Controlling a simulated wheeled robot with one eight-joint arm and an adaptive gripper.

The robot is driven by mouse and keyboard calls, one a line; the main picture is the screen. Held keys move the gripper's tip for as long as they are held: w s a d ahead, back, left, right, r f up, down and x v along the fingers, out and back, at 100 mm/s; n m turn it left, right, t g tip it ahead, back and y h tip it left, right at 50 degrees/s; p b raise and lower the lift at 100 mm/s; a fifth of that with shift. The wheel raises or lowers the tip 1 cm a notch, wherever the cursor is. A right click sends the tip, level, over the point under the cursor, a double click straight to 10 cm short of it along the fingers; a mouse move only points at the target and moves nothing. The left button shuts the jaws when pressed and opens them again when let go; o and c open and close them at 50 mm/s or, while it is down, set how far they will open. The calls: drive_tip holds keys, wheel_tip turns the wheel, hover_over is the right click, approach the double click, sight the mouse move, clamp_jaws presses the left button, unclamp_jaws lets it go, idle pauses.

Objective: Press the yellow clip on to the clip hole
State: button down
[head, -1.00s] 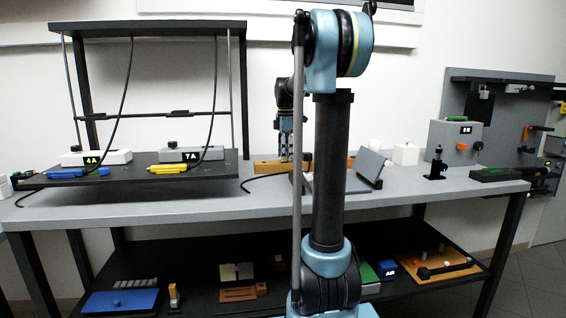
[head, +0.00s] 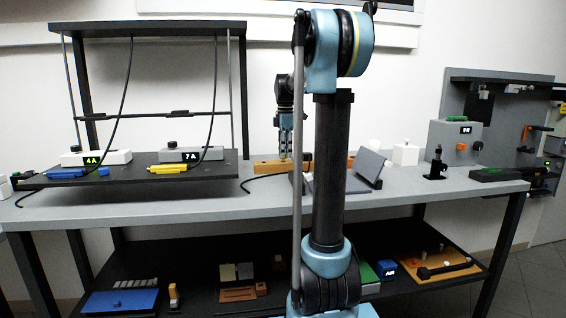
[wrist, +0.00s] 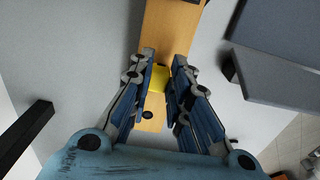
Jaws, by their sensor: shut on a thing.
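The yellow clip (wrist: 160,77) is between the fingers of my gripper (wrist: 162,84) in the wrist view. The gripper is shut on it, over a long wooden block (wrist: 170,30). A dark round hole (wrist: 148,115) shows in the near part of the block, clear of the clip. I cannot tell whether this is the clip hole, or whether the clip touches the block. In the head view, my gripper (head: 284,153) points down at the wooden block (head: 264,168) on the bench, with a little yellow at its tips.
A white box (head: 406,154) and a black post fixture (head: 436,168) are farther right. A black cable lies left of the block. A raised black shelf (head: 130,176) holds blue and yellow connectors.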

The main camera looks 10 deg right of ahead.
drive_tip(key=shift+w+r, duration=0.1)
drive_tip(key=shift+r, duration=2.5)
